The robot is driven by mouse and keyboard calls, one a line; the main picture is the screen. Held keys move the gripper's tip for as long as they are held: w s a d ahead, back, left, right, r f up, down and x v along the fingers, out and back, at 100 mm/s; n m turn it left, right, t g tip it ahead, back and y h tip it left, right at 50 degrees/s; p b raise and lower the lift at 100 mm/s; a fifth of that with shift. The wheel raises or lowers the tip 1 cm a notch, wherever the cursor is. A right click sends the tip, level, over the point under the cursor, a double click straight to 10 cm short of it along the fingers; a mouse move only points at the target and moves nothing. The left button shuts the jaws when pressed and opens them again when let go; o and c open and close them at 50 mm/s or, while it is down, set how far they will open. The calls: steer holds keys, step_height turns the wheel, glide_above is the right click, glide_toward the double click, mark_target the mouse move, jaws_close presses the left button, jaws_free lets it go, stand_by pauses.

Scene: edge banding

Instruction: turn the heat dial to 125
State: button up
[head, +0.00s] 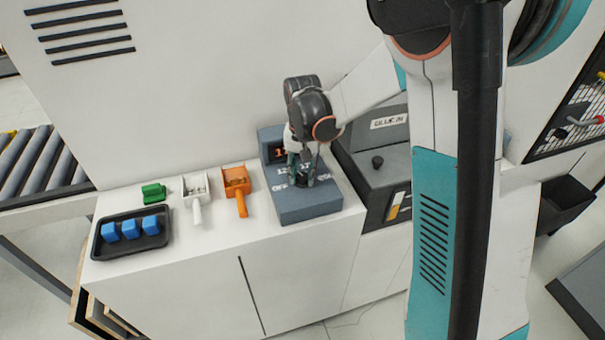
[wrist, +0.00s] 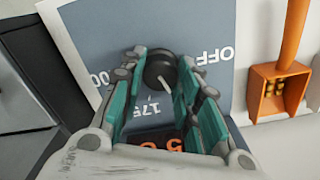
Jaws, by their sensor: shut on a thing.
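The heat dial (wrist: 158,70) is a round black knob on a blue-grey control box (head: 311,207). In the wrist view it sits between my gripper's (wrist: 162,60) two teal and grey fingers, which are shut on it. A short white line on the knob points down and slightly right in that view. The printed marks OFF (wrist: 215,57) and 175 (wrist: 134,115) show around it; other marks are partly hidden by the fingers. An orange-lit display (wrist: 168,145) is partly covered. In the head view my gripper (head: 301,180) is over the box and mostly hides the dial.
Left of the box are an orange scoop (head: 237,183), a white scoop (head: 195,189), a green block (head: 153,193) and a black tray (head: 103,247) with blue blocks. A dark grey machine with a black knob (head: 377,162) stands close on the right. The white wall is behind.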

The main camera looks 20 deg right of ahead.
mark_target(303, 176)
steer(key=shift+n, duration=0.9)
steer(key=o, duration=1.1)
steer(key=shift+r, duration=0.1)
step_height(303, 176, up, 12)
steer(key=shift+f, duration=0.1)
